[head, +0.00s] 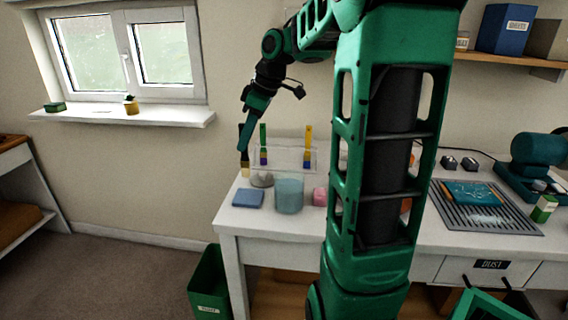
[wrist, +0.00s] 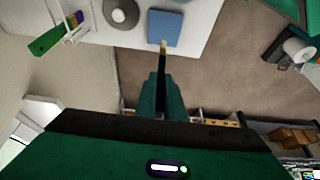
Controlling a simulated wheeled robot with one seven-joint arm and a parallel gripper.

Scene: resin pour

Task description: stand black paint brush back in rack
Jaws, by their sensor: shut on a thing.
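The black paint brush (head: 245,169) hangs from my gripper (head: 243,148) in the head view, pale bristles down, at the left end of the rack. My gripper is shut on its dark handle. In the wrist view the brush (wrist: 163,48) sticks out beyond my gripper (wrist: 161,78), its tip seen against the blue square's edge. The clear rack (head: 285,158) stands at the back of the white table and holds a green brush (head: 263,143) and a yellow brush (head: 308,145) upright. The rack's edge also shows in the wrist view (wrist: 77,37). Whether the held brush touches anything cannot be told.
The table's left edge is close. A green bin (head: 209,284) is on the floor below.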

